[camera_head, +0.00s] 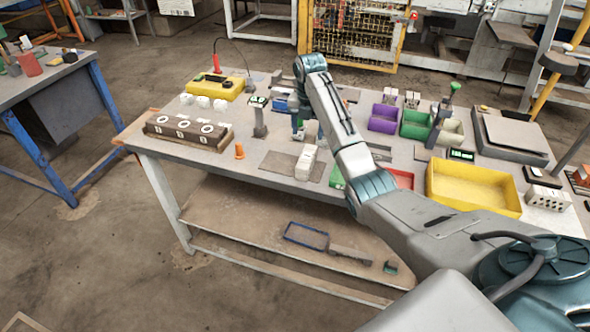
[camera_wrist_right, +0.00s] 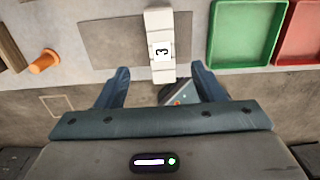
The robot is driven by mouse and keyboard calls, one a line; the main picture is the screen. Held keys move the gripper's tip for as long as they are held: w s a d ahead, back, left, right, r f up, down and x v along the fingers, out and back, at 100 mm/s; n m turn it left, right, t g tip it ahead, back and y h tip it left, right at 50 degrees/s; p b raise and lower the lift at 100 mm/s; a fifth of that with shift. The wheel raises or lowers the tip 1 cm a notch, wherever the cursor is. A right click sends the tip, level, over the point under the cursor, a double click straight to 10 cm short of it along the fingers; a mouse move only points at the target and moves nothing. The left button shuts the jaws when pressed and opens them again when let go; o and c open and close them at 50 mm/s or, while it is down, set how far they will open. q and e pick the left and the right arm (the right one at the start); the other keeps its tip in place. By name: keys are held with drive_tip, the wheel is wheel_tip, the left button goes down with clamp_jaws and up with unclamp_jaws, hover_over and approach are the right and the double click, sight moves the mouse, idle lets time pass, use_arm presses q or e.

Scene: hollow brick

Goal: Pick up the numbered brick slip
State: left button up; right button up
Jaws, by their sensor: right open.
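The brick slip (camera_wrist_right: 161,22) is a pale, narrow block with a white label reading 3. It lies on a grey mat (camera_wrist_right: 105,38), and its near end points towards the gap between my right fingers. In the head view the pale slip (camera_head: 306,163) sits near the table's front edge. My right gripper (camera_wrist_right: 160,75) is open and empty, with one dark finger on either side of the slip's line. My left gripper does not show.
An orange cone (camera_wrist_right: 43,61) stands left of the mat, and a green bin (camera_wrist_right: 246,32) and red bin (camera_wrist_right: 300,35) lie right. A yellow tray (camera_head: 470,189) and purple bin (camera_head: 383,119) stand on the right.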

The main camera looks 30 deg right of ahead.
sight(307, 156)
wheel_tip(307, 156, down, 6)
drive_tip(key=shift+d+r+p, duration=0.15)
drive_tip(key=shift+r+p, duration=0.05)
drive_tip(key=shift+p, duration=0.3)
drive_tip(key=shift+s+f, duration=0.1)
drive_tip(key=shift+f, duration=0.15)
drive_tip(key=f, duration=0.1)
drive_tip(key=f+p, duration=0.1)
drive_tip(key=f, duration=0.1)
drive_tip(key=f+p, duration=0.1)
drive_tip(key=shift+s+a+f, duration=0.15)
drive_tip(key=shift+s+a, duration=0.15)
drive_tip(key=shift+a, duration=0.05)
drive_tip(key=shift+f, duration=0.3)
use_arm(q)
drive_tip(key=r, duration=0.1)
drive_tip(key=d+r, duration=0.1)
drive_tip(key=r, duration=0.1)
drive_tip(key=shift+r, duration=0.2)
use_arm(e)
drive_tip(key=c, duration=1.2)
drive_tip(key=shift+w+r, duration=0.1)
